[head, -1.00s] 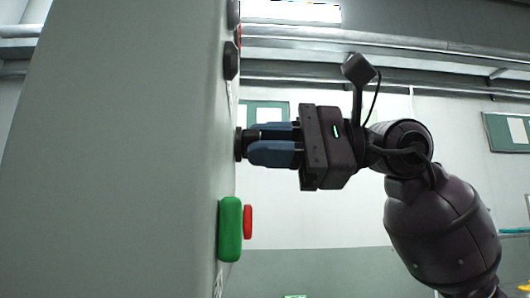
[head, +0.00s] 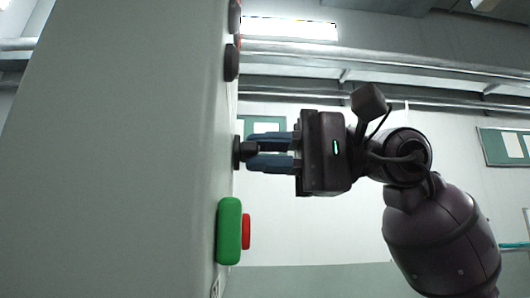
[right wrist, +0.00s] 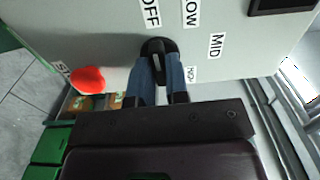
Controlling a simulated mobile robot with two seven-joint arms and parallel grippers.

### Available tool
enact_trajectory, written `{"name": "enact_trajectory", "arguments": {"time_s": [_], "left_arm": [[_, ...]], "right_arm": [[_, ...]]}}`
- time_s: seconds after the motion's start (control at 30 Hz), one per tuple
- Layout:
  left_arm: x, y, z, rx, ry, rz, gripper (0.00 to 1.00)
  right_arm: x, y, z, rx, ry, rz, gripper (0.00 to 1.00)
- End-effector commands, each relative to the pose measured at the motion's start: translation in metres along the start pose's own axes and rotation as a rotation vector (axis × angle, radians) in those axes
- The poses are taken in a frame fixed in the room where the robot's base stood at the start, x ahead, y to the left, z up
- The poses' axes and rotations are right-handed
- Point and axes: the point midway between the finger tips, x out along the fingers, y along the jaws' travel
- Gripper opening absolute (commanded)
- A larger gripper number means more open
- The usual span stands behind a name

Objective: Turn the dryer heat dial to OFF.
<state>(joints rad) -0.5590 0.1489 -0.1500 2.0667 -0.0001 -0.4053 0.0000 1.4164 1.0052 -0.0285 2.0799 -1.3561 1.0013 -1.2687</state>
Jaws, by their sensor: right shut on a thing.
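The dryer heat dial (head: 237,152) is a black round knob on the side face of the grey dryer cabinet (head: 130,150). My right gripper (head: 257,152) reaches it from the right, its two blue fingers shut on the dial's grip. In the right wrist view the dial (right wrist: 158,46) sits between the fingertips. Printed labels stand around it there: OFF (right wrist: 151,13), LOW (right wrist: 192,12), MID (right wrist: 216,45) and HIGH (right wrist: 192,73). The fingers hide part of the dial, so I cannot tell which label it points at. My left gripper is out of view.
A green block with a red button (head: 246,231) juts from the panel below the dial. Another black knob (head: 231,63) sits above it. In the right wrist view, a red button (right wrist: 87,79) lies left of the dial. Right of the cabinet is open room up to a white wall.

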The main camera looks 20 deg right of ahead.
Motion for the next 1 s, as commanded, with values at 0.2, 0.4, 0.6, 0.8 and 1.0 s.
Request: {"name": "enact_trajectory", "arguments": {"time_s": [0.2, 0.4, 0.6, 0.8, 1.0], "left_arm": [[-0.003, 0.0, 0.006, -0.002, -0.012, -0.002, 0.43], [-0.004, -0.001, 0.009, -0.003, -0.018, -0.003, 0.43], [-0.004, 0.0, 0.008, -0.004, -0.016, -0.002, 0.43], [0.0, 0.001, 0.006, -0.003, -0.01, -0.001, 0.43], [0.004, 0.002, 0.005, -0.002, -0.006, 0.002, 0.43]], "right_arm": [[0.0, 0.0, 0.0, -0.003, 0.0, 0.0, 0.19], [0.0, 0.0, 0.0, -0.001, 0.0, 0.0, 0.4], [0.0, 0.0, 0.0, -0.001, 0.0, 0.0, 0.4], [-0.015, 0.001, -0.002, 0.003, 0.003, 0.0, 0.4], [-0.05, 0.002, -0.002, 0.003, 0.004, 0.0, 0.4]]}}
